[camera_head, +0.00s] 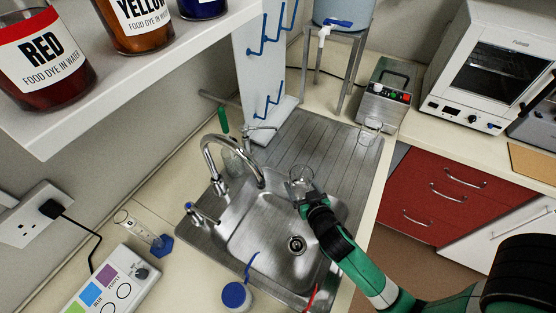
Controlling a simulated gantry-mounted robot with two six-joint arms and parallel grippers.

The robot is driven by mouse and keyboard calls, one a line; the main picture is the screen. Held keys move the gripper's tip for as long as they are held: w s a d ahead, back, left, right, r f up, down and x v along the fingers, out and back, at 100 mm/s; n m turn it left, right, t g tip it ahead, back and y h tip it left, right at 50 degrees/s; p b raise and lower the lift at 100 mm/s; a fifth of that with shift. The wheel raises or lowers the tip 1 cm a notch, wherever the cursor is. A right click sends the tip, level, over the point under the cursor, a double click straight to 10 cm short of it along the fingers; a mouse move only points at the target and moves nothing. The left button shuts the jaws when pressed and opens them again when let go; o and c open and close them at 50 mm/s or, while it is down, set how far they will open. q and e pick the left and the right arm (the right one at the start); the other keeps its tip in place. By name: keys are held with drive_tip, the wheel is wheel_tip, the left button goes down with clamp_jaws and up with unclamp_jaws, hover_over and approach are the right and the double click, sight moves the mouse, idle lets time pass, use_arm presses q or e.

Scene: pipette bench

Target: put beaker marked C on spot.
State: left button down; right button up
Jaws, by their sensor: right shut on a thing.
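A small clear glass beaker (300,176) is over the upper right part of the sink basin. My right gripper (307,194) is shut on it from the near side, with the arm coming in from the lower right. I cannot read a letter on this beaker. Another clear glass beaker (370,129) stands at the right edge of the draining board, its marking too small to read. A white panel (112,281) at the lower left carries coloured labels and round outlined spots. My left gripper is out of view.
The tap (232,140) arches over the steel sink (255,225). A blue-lidded container (236,296) is at the near edge. A shelf with dye jars (43,60) overhangs the upper left.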

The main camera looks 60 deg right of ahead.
drive_tip(key=shift+w+d, duration=0.1)
drive_tip(key=shift+d, duration=0.1)
drive_tip(key=w+d+b, duration=0.1)
drive_tip(key=w+d, duration=0.9)
drive_tip(key=shift+w, duration=0.15)
drive_tip(key=shift+w+d+b, duration=0.7)
drive_tip(key=shift+w+d, duration=0.55)
drive_tip(key=shift+f, duration=0.5)
drive_tip(key=shift+s+a+f, duration=0.1)
drive_tip(key=shift+a+f, duration=0.05)
drive_tip(key=shift+f, duration=0.1)
drive_tip(key=shift+f+b, duration=0.2)
drive_tip(key=shift+b, duration=0.2)
drive_tip(key=o, duration=1.2)
